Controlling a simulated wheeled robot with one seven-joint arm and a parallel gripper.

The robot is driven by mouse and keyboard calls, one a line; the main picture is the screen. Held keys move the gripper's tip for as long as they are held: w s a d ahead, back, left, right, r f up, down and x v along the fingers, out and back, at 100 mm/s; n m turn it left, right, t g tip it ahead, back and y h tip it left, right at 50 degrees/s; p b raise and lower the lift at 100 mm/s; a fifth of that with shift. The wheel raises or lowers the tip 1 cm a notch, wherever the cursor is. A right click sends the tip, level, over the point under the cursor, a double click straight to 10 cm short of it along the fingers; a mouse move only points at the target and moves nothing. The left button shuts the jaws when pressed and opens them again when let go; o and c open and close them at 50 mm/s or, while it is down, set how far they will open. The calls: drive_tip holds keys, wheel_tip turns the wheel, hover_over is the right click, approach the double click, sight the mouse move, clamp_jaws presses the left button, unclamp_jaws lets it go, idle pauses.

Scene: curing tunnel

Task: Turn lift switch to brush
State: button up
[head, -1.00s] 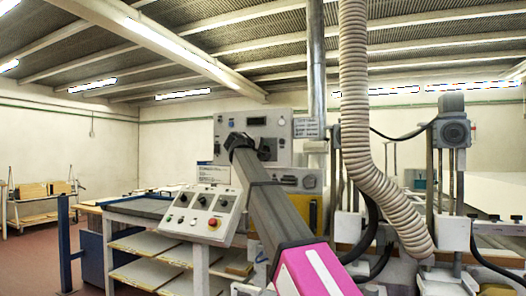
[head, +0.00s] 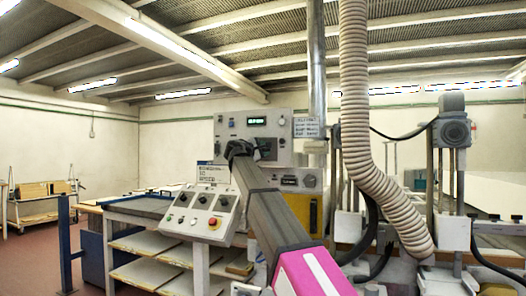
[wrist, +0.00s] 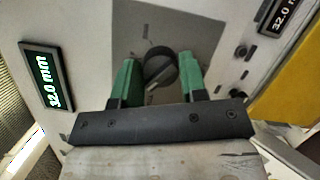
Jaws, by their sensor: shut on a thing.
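The lift switch is a round black knob (wrist: 160,68) on a dark grey plate (wrist: 185,32) in the wrist view. A pale pointer mark shows on its lower side. I cannot read any label that it points to. My gripper (wrist: 157,78) has its two green fingers on either side of the knob and is shut on it. In the head view my gripper (head: 240,149) is at the front of the grey upper control panel (head: 228,122), and the switch is hidden behind it.
A lit display (wrist: 47,78) beside the plate reads 32.0 mm; a second display (wrist: 283,14) is at the upper right. A sloped control box (head: 197,212) with knobs and a red button stands below left. A ribbed hose (head: 357,110) hangs to the right.

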idle(0.4)
drive_tip(key=o, duration=0.9)
drive_tip(key=shift+s, duration=0.15)
drive_tip(key=v, duration=1)
drive_tip(key=shift+s+a, duration=0.2)
drive_tip(key=shift+a, duration=0.05)
